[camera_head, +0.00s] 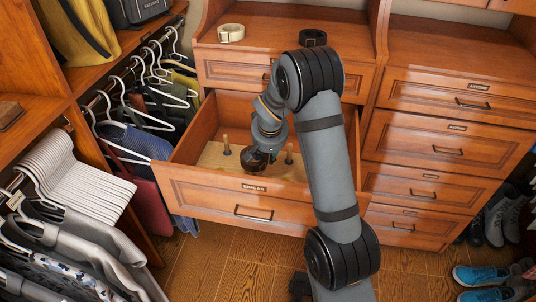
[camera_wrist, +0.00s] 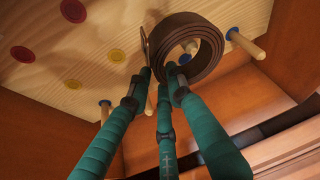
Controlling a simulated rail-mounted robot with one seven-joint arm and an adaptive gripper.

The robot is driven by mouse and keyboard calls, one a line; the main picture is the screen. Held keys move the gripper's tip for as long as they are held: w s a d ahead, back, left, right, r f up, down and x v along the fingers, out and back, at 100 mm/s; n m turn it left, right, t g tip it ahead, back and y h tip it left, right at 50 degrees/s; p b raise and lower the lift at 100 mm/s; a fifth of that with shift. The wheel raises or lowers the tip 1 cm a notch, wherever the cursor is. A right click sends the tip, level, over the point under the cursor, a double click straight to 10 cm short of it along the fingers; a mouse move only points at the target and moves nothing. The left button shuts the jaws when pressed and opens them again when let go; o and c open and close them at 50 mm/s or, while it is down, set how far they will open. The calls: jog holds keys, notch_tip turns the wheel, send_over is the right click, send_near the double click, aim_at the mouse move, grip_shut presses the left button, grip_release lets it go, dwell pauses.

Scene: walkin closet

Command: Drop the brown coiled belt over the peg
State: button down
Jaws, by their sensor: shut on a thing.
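The brown coiled belt (camera_wrist: 207,32) shows in the wrist view at the tips of my gripper (camera_wrist: 160,82), whose teal fingers are shut on it. A wooden board (camera_head: 212,158) lies in the open drawer, and it also shows in the wrist view (camera_wrist: 60,42). One peg (camera_wrist: 246,45) with a blue base stands just right of the belt, apart from it. Another peg (camera_wrist: 104,110) is at lower left. In the head view my gripper (camera_head: 256,160) is low over the board between two pegs.
The drawer front (camera_head: 240,200) and side walls surround the board. A cream coiled belt (camera_head: 231,33) and a black coiled belt (camera_head: 313,38) lie on the shelf above. Hanging clothes (camera_head: 130,140) are at left and closed drawers (camera_head: 435,150) at right.

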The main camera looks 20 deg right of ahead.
aim_at(268, 165)
jog(key=shift+f+b, duration=0.65)
jog(key=shift+f+b, duration=0.35)
jog(key=shift+b, duration=0.05)
jog(key=shift+f+b, duration=0.65)
jog(key=shift+b, duration=0.15)
jog(key=shift+f+b, duration=1.3)
jog(key=shift+b, duration=0.05)
jog(key=c, duration=1.5)
grip_release()
jog(key=v, duration=1.2)
